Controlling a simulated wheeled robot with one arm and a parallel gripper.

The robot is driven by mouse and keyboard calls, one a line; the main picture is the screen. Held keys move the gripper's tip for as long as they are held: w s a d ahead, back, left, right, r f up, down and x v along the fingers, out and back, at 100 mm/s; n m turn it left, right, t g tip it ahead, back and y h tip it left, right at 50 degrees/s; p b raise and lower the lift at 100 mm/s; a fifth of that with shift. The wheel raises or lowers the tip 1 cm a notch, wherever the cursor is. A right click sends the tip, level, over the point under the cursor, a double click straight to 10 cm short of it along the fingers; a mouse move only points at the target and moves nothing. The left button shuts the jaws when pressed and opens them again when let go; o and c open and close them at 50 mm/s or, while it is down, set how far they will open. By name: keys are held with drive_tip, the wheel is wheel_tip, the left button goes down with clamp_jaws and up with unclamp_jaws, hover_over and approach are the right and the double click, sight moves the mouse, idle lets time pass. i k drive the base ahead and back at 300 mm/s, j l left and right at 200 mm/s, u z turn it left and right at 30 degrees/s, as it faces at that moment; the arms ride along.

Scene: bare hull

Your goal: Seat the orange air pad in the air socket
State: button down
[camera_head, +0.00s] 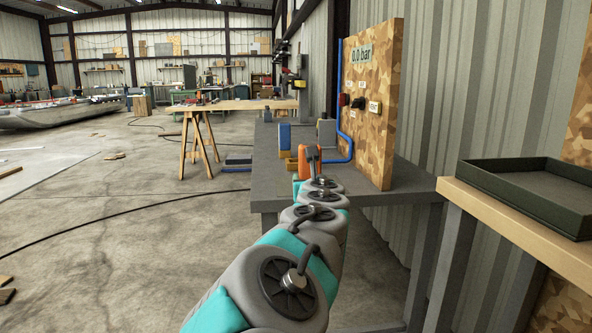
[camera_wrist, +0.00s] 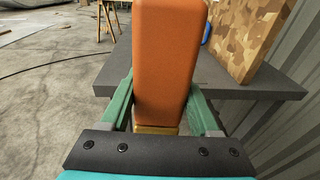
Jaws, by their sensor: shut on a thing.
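My gripper (camera_wrist: 162,88) has its green fingers on both sides of the orange air pad (camera_wrist: 165,50) and is shut on it. The pad is a tall rounded orange block with a yellow part (camera_wrist: 155,130) at its near end in the wrist view. In the head view an orange part (camera_head: 308,158) shows at the end of my arm, over the grey bench (camera_head: 380,192). The arm covers much of the gripper there. I cannot make out the air socket in either view; the pad hides much of the bench in the wrist view.
A blue and grey device (camera_head: 299,137) is behind the orange part. A dark tray (camera_head: 530,190) lies at right.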

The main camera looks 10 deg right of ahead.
sight(271, 191)
drive_tip(key=i, duration=0.95)
